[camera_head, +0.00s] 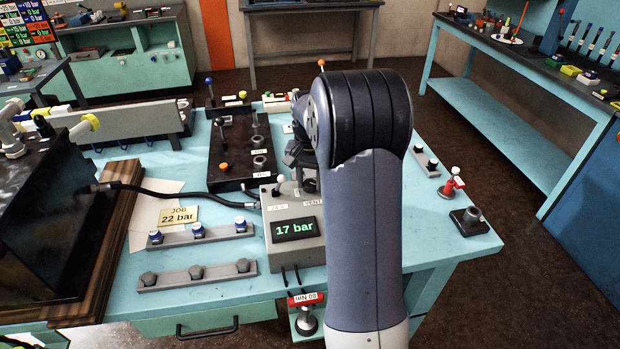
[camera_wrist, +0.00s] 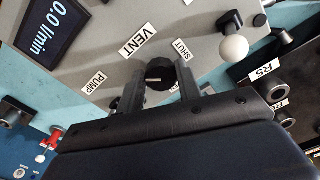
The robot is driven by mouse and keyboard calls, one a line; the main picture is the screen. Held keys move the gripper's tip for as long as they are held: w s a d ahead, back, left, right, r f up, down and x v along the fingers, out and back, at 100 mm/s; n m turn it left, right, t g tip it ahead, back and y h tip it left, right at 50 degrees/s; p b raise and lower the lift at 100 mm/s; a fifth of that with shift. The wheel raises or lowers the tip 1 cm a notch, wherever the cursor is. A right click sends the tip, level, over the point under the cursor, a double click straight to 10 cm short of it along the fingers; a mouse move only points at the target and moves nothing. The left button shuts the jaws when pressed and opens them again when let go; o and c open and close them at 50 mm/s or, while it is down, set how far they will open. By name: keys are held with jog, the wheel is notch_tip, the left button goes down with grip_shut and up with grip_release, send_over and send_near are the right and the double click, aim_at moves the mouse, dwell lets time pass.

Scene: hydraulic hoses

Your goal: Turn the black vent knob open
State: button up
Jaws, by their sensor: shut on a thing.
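The black vent knob (camera_wrist: 158,75) sits on the grey panel (camera_wrist: 100,55) in the wrist view, between the printed labels VENT and SHUT. My gripper (camera_wrist: 161,79) has one finger on each side of the knob and is shut on it. A small pale mark shows on the knob's face. In the head view my own arm hides the knob and most of the gripper. There the grey pump unit (camera_head: 276,217) stands on the turquoise bench, with its display (camera_head: 294,229) reading 17 bar.
A white ball-topped lever (camera_wrist: 233,47) stands right of the gripper. Fittings by label R5 (camera_wrist: 264,70) lie beyond it. A black hose (camera_head: 160,190) runs left from the pump unit. A card (camera_head: 178,216) reads JOB 22 bar. A red-and-white valve (camera_head: 452,182) stands at the right.

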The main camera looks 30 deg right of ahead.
aim_at(309, 183)
jog(key=m, duration=0.5)
jog(key=shift+w+m+p, duration=0.1)
jog(key=shift+m+p, duration=0.2)
jog(key=shift+w+m, duration=0.1)
jog(key=shift+m, duration=2.1)
jog(key=o, duration=1)
jog(key=shift+c, duration=0.2)
notch_tip(309, 183, up, 11)
jog(key=shift+b, duration=0.4)
jog(key=shift+f, duration=0.2)
notch_tip(309, 183, down, 11)
jog(key=shift+a+r+p, duration=0.1)
jog(key=shift+r+p, duration=0.05)
jog(key=shift+p, duration=0.4)
